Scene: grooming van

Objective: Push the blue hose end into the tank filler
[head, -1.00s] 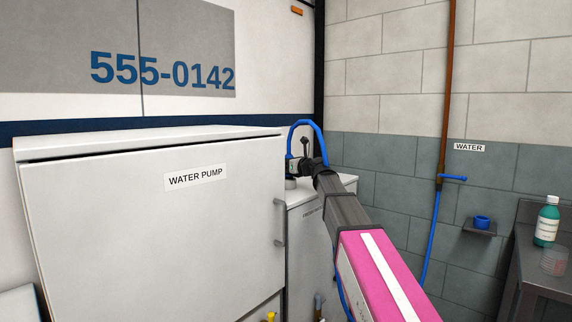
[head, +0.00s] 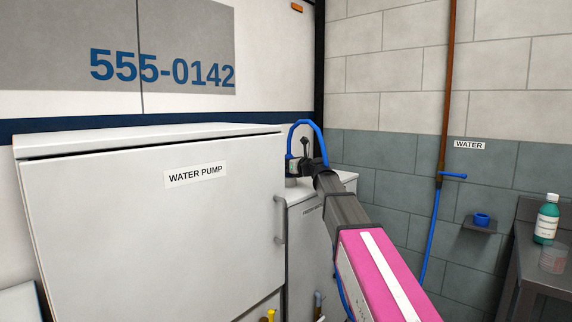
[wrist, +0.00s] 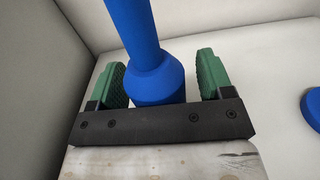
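The blue hose end (wrist: 155,85) stands between the two green finger pads of my gripper (wrist: 163,78) in the wrist view, with a clear gap on the right and a very narrow one on the left. My gripper is open around it. In the head view the blue hose (head: 307,123) arcs over my gripper (head: 300,166). A pale round neck (head: 291,182), seemingly the tank filler, sits below the gripper on the white tank's top (head: 345,178). Whether the hose end is inside the filler is hidden.
The large white WATER PUMP cabinet (head: 150,230) stands close on the left, its handle (head: 279,220) facing my arm. A shelf with a blue cup-like piece (head: 481,219) and a table with a green bottle (head: 546,218) are at the right. A blue round thing (wrist: 313,106) lies at the wrist view's right edge.

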